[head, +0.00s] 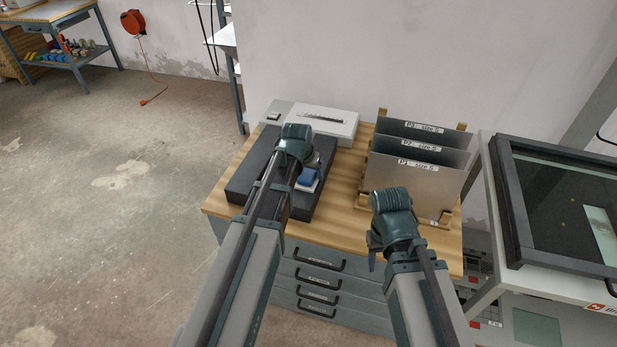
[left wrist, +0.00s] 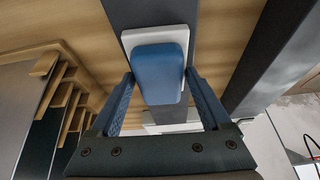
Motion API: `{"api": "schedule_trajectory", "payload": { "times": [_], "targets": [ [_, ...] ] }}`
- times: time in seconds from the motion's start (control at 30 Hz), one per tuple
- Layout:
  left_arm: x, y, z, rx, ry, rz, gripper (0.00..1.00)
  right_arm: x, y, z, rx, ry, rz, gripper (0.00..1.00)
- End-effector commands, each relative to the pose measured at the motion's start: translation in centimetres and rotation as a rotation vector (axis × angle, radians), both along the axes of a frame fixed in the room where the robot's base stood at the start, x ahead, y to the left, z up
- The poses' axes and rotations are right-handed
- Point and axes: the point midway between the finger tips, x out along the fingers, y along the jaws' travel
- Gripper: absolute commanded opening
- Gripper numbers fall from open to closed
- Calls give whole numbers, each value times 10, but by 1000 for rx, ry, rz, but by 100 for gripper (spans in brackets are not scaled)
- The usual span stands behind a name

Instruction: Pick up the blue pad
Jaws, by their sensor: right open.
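The blue pad (head: 308,177) sits on a white base on the dark tray at the left of the wooden-topped cabinet. In the left wrist view the blue pad (left wrist: 160,68) lies on its white base (left wrist: 128,40), just ahead of and between my left fingertips. My left gripper (left wrist: 159,76) is open, a finger on either side of the pad; whether they touch it is unclear. In the head view my left wrist partly hides that gripper beside the pad. My right gripper (head: 373,258) is open and empty, hanging near the cabinet's front edge.
Behind the tray (head: 250,170) stands a white box (head: 325,122). A wooden rack (head: 463,127) holds metal plates labelled P1, P2 and P3 (head: 425,135). A glass-topped machine (head: 565,200) stands at the right. Bare wooden top (head: 345,185) shows between tray and rack.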

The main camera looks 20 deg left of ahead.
Motion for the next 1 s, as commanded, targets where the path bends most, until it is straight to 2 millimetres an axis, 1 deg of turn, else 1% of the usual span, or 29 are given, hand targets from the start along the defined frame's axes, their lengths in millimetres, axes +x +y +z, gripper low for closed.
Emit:
{"api": "schedule_trajectory", "payload": {
  "times": [0.03,0.17,0.2,0.3,0.53,0.67,0.87,1.0],
  "targets": [
    [0,0,0,0,0,0,69,0,0,0,0,0,0,50],
    [0,0,0,0,0,0,46,0,0,0,0,0,0,50],
    [0,0,0,0,0,0,39,0,0,0,0,0,0,50],
    [0,0,0,0,0,0,22,0,0,0,0,0,0,50],
    [0,0,1,0,0,0,22,0,0,1,0,0,0,50],
    [0,0,5,0,0,0,22,0,0,5,0,0,0,50],
    [0,0,23,0,0,0,22,0,0,23,0,0,0,50],
    [0,0,41,0,0,0,22,0,0,41,0,0,0,50]
  ]
}}
